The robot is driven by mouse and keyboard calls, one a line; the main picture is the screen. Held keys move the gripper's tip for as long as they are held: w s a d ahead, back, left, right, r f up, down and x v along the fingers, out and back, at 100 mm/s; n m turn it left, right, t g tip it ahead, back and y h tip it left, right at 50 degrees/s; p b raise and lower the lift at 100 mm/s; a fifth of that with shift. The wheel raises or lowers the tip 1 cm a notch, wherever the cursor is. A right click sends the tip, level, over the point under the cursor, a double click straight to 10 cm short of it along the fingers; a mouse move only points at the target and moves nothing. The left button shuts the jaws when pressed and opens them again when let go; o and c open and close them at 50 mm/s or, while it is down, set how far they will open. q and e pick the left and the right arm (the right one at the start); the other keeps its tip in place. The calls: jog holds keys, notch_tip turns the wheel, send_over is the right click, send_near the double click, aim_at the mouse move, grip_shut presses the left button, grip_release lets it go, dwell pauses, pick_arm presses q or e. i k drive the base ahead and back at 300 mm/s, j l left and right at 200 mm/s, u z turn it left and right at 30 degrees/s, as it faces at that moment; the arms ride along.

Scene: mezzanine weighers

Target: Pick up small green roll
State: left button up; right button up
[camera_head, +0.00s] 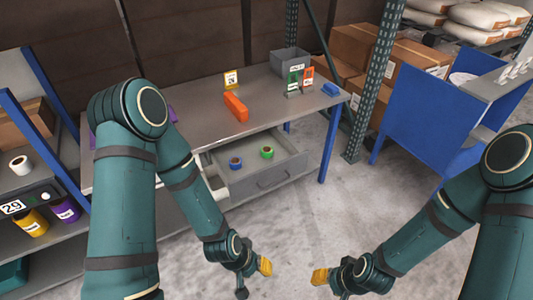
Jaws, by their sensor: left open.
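A small green roll (267,152) lies in the open drawer (281,168) under the grey table. A blue roll (235,163) lies to its left in the same drawer. My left gripper (263,267) is open, in front of and below the drawer in the picture, apart from the green roll. My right gripper (321,276) is to the right of the left one, over the floor, far from the roll; its finger opening cannot be made out.
The grey table (189,119) bears an orange block (235,107), a grey bin (290,62), small labelled cards and a blue item (331,89). A shelf with rolls stands left, a blue-sided stand (424,110) right. A green post (376,85) rises behind. Floor between is clear.

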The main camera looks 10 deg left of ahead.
aim_at(269, 149)
jog(key=i+l, duration=0.2)
jog(key=i, duration=0.25)
jog(key=i+l, duration=0.2)
jog(key=i, duration=0.25)
jog(key=i+l, duration=0.2)
jog(key=i, duration=0.2)
jog(key=i+l, duration=0.15)
jog(key=i, duration=0.3)
jog(key=i+l+u, duration=0.1)
jog(key=i, duration=0.35)
jog(key=u, duration=0.45)
jog(key=i+l+u, duration=0.1)
jog(key=u, duration=0.35)
jog(key=l+u, duration=0.2)
jog(key=u, duration=0.25)
